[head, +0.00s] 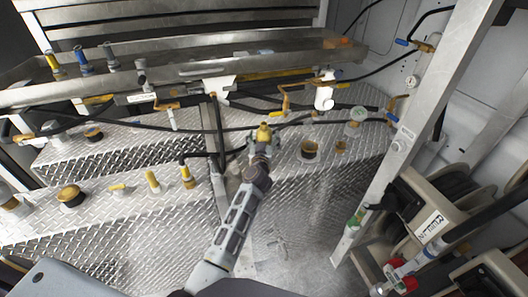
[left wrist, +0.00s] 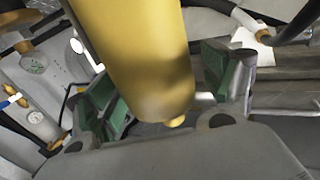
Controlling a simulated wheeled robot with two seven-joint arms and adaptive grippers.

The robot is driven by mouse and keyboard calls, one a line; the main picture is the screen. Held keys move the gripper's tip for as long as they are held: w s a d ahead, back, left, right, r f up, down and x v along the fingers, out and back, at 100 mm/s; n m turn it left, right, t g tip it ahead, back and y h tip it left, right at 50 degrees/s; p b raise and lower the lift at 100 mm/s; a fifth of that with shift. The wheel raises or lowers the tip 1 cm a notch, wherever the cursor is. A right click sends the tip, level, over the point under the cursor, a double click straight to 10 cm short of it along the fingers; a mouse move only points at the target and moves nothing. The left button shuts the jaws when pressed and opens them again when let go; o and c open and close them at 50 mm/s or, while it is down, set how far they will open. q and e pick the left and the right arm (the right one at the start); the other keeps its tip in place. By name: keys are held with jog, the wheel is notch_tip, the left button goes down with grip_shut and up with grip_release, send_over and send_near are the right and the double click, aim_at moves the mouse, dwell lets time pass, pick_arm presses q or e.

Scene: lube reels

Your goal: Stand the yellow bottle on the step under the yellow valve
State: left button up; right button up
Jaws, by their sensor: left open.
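My left gripper (head: 262,144) is open at the middle of the head view, over the diamond-plate step (head: 120,143). The yellow bottle (head: 264,132) shows as a small yellow shape at its fingertips. In the left wrist view the yellow bottle (left wrist: 140,55) is large and lies between the green-padded fingers, which stand apart on either side. I cannot tell whether the bottle touches the step. A yellow-handled valve (head: 285,99) hangs behind and slightly right of the gripper, below the metal rail. My right gripper is not in view.
Yellow and blue nozzles (head: 83,63) stand along the rail at the back left. Yellow fittings and caps (head: 70,195) dot the plating. Black hoses cross behind the gripper. A slanted metal post (head: 405,140) and hose reels (head: 440,210) stand at the right.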

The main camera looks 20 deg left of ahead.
aim_at(263, 133)
pick_arm(q)
jog(key=shift+w+a, duration=0.1)
jog(key=shift+w, duration=0.5)
jog(key=shift+c, duration=0.5)
jog(key=shift+r, duration=0.15)
grip_shut()
jog(key=shift+r, duration=0.1)
jog(key=shift+r+p, duration=0.8)
jog(key=shift+r, duration=0.55)
jog(key=shift+r+p, duration=1.3)
jog(key=shift+r, duration=2.25)
